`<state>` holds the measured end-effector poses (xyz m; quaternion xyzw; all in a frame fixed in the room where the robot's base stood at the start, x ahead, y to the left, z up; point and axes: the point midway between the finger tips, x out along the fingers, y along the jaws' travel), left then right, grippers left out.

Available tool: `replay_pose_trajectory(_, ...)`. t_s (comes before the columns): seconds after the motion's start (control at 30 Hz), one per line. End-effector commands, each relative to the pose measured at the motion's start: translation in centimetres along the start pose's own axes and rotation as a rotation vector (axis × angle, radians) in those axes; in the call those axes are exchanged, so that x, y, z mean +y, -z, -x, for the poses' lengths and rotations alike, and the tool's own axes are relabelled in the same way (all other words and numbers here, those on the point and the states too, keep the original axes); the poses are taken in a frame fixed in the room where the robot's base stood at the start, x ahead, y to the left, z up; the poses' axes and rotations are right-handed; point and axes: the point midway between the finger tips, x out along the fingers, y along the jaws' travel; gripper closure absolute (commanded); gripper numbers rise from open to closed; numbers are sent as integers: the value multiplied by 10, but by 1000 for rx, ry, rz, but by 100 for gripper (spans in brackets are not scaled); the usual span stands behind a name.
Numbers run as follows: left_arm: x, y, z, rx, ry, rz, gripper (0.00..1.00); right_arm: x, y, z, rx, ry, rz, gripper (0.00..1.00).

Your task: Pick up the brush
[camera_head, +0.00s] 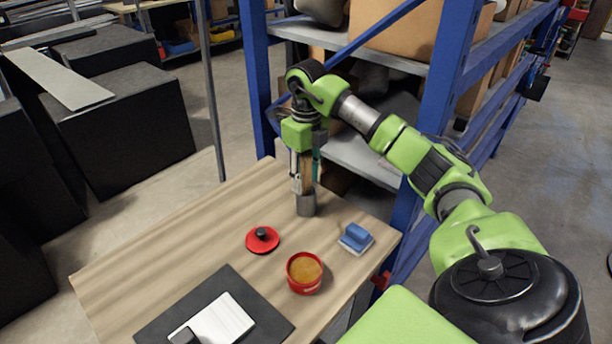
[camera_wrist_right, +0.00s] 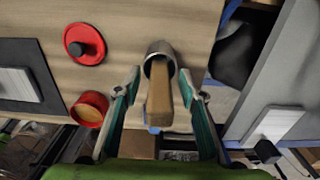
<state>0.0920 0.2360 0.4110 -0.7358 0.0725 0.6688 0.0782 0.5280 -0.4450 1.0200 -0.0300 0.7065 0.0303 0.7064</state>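The brush shows as a wooden handle (camera_wrist_right: 159,98) standing in a grey metal cup (camera_head: 306,204) at the table's far right corner. The cup also shows in the right wrist view (camera_wrist_right: 159,49), and its rim surrounds the far end of the handle. Any bristles are hidden. My right gripper (camera_head: 305,180) points down over the cup. In the right wrist view (camera_wrist_right: 160,76) its two fingers are open on either side of the handle, with gaps on both sides. My left gripper is not in view.
A blue-framed shelf (camera_head: 257,85) stands close behind the cup. The table's left part is clear.

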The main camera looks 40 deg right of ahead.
Motion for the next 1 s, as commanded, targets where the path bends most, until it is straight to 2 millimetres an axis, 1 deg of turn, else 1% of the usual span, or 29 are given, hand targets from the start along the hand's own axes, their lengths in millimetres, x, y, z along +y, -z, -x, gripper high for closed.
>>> replay_pose_trajectory(0.13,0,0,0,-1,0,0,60,0,0,0,-1,0,0,62)
replay_pose_trajectory(0.17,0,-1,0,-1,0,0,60,0,0,0,0,0,0,65)
replay_pose_trajectory(0.2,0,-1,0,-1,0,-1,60,0,0,0,0,0,0,76)
replay_pose_trajectory(0.3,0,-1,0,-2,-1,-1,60,0,0,0,0,0,0,100)
replay_pose_trajectory(0.63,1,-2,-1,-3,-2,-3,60,0,0,1,0,0,0,100)
replay_pose_trajectory(0.73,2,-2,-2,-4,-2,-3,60,0,0,4,-1,0,0,100)
replay_pose_trajectory(0.87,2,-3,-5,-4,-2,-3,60,0,-1,16,-4,1,0,100)
replay_pose_trajectory(1.0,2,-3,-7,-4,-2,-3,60,0,-1,38,-4,1,0,100)
